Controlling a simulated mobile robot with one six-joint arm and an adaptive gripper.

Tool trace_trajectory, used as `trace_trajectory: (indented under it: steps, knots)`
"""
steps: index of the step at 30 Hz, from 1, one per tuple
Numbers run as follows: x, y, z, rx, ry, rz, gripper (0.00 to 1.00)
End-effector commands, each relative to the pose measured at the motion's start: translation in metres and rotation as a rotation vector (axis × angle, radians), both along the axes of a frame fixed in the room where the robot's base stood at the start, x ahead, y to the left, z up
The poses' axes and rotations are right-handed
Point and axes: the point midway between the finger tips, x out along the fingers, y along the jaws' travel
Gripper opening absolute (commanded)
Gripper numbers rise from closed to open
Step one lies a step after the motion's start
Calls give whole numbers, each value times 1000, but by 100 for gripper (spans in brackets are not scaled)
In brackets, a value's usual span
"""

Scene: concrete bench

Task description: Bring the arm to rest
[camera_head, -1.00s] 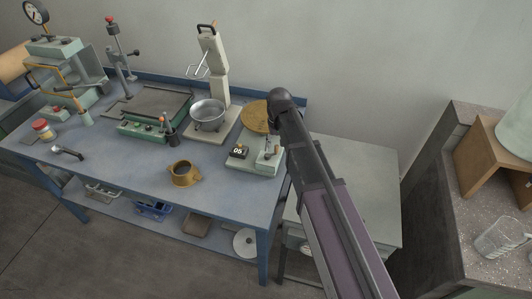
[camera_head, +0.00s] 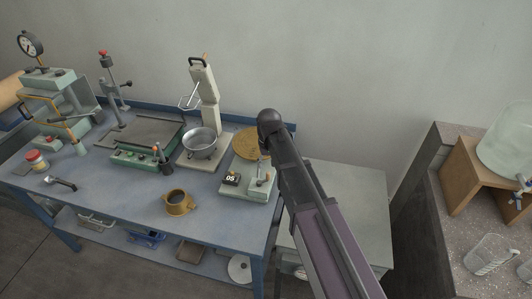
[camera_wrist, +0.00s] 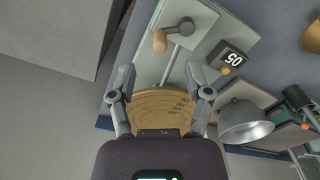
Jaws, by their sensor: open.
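My arm (camera_head: 310,200) reaches up from the bottom of the head view, in front of the right end of the blue bench (camera_head: 120,195). My gripper does not show clearly in the head view. In the wrist view my gripper (camera_wrist: 160,70) has its two fingers spread apart with nothing between them. Beyond the fingers, the round tan disc (camera_wrist: 158,108) and the pale device with a knobbed lever (camera_wrist: 185,35) show. I cannot tell how far the gripper is above them.
A metal bowl (camera_head: 200,142) on a stand, a tan cup (camera_head: 179,203) and a "05" counter (camera_head: 231,179) are on the bench. A grey side table (camera_head: 350,205) is behind my arm. A speckled counter (camera_head: 455,210) with a glass beaker (camera_head: 490,253) stands right.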

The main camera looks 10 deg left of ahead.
Motion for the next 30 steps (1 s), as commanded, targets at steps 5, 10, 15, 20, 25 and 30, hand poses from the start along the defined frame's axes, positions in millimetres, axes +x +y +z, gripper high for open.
trace_trajectory:
  steps: [5,10,15,20,25,30]
  knots:
    - [0,-1,0,0,0,-1,64]
    - [-4,-17,0,0,0,-21,64]
    - [-15,-56,0,0,0,-72,64]
    - [-34,-109,0,0,0,-145,64]
    - [-59,-166,0,-1,0,-232,64]
    - [-89,-217,0,-1,0,-317,64]
